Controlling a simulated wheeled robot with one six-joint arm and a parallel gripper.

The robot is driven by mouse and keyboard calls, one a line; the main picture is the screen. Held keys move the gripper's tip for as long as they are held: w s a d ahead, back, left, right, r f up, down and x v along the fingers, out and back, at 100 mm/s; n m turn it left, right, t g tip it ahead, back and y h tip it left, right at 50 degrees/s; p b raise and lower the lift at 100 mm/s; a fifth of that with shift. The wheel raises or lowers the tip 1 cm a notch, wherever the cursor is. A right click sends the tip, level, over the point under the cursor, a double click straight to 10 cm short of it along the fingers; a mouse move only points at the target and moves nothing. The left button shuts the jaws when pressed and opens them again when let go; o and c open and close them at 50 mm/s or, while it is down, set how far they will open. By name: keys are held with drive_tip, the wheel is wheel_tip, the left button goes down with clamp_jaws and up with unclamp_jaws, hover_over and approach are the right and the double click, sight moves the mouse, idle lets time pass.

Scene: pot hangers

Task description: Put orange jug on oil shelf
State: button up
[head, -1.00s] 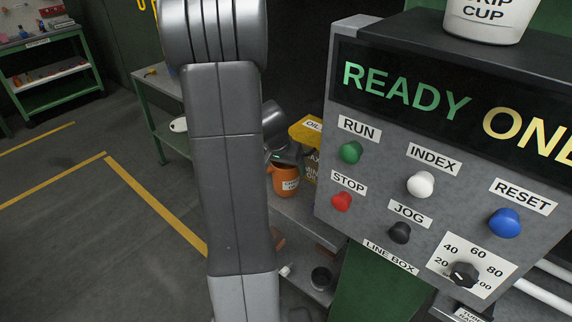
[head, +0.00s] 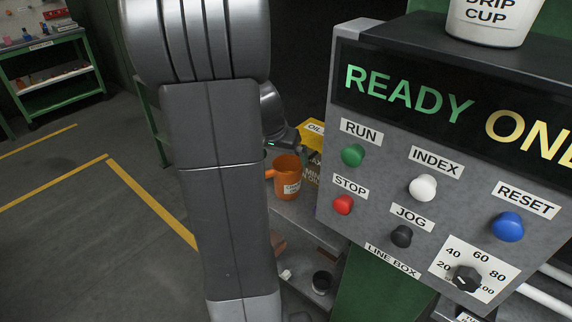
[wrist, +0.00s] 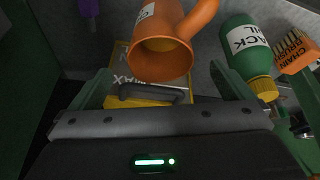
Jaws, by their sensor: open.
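The orange jug (head: 288,178) stands upright on a grey surface (head: 300,210) in the head view, its handle to the left and a white label on its front. In the wrist view the jug (wrist: 163,52) is ahead of my gripper, its mouth facing the camera. My gripper (wrist: 165,90) is open, with green fingers apart and nothing held.
A yellow box marked WAX (wrist: 150,98) with a dark handle is under the jug's mouth in the wrist view. A green bottle (wrist: 245,55) and an orange chain brush (wrist: 297,48) are to the right. The line box (head: 440,170) stands close on the right.

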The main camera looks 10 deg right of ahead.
drive_tip(key=v, duration=0.5)
